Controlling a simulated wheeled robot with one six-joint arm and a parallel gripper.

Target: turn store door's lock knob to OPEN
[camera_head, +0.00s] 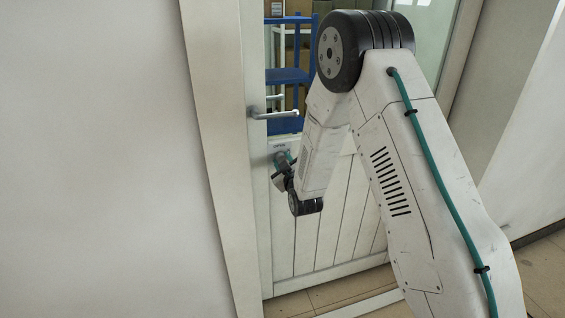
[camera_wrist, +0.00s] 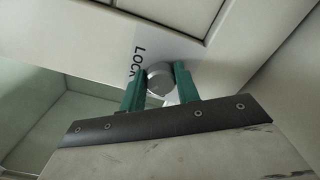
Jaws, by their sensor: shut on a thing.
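The store door (camera_head: 330,225) is white, with a glazed upper part and a panelled lower part; it looks closed in its frame. Its round grey lock knob (camera_wrist: 160,79) shows in the wrist view between the two green fingers of my gripper (camera_wrist: 158,82). The fingers are shut on the knob, one on each side. A label (camera_wrist: 138,62) beside the knob reads LOCK; any further lettering is hidden behind a finger. In the head view my gripper (camera_head: 284,162) is at the door's left edge, below the handle, and covers the knob.
A lever door handle (camera_head: 268,112) sticks out above the lock. A blue shelf rack (camera_head: 288,76) with boxes stands behind the glass. A blank pale wall (camera_head: 100,160) fills the left. Tiled floor shows below the door.

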